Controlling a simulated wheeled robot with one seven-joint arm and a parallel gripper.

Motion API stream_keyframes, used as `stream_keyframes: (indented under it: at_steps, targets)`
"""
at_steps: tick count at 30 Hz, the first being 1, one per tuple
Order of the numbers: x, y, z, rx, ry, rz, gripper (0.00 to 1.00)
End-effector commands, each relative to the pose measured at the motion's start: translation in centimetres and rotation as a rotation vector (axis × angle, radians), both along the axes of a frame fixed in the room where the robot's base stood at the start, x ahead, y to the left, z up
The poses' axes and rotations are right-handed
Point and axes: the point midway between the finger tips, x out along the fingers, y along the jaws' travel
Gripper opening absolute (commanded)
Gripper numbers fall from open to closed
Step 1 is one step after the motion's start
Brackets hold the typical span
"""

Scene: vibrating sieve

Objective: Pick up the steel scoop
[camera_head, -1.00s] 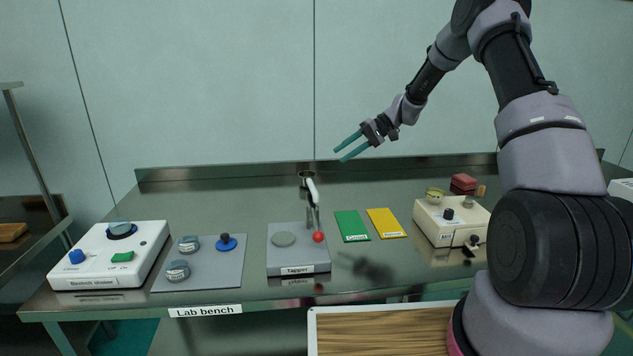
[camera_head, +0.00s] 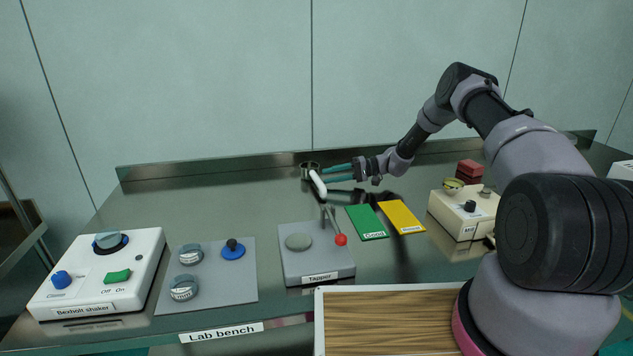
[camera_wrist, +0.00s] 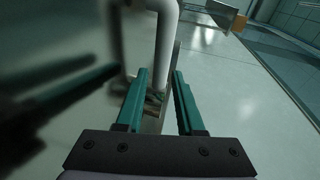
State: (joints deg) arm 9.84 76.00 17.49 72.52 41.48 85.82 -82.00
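The steel scoop shows in the head view as a round metal cup (camera_head: 309,165) at the back of the bench, with a pale curved handle (camera_head: 318,184) pointing toward the front. My gripper (camera_head: 325,175) is open, with its teal fingers level and pointing left, tips at the handle. In the wrist view the pale handle (camera_wrist: 167,45) stands ahead of the gap between the open fingers (camera_wrist: 160,85). I cannot tell whether the fingers touch it. The cup is not clear in the wrist view.
The tapper (camera_head: 315,265) with its red-knobbed lever (camera_head: 340,239) stands in front of the scoop. Green (camera_head: 367,222) and yellow (camera_head: 402,217) cards lie to its right, near a cream device (camera_head: 462,222). A shaker (camera_head: 98,285) stands at left. The back left of the bench is clear.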

Motion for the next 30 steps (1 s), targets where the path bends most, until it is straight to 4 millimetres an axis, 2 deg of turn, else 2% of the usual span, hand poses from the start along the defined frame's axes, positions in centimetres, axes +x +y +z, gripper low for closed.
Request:
stream_keyframes:
  at_steps: [12,20,21,23,24,30]
  targets:
    - [-0.8,4.9,-0.8,-0.001,0.001,0.001,0.37]
    - [-0.8,5.2,-0.9,-0.001,0.001,-0.001,0.37]
    - [-0.8,5.2,-0.9,0.0,0.001,-0.001,0.29]
    - [-0.8,5.2,-0.9,-0.001,0.001,-0.001,0.06]
    - [-0.8,5.2,-0.9,-0.001,0.001,-0.001,0.0]
    - [-0.8,5.2,-0.9,0.0,0.001,-0.001,0.0]
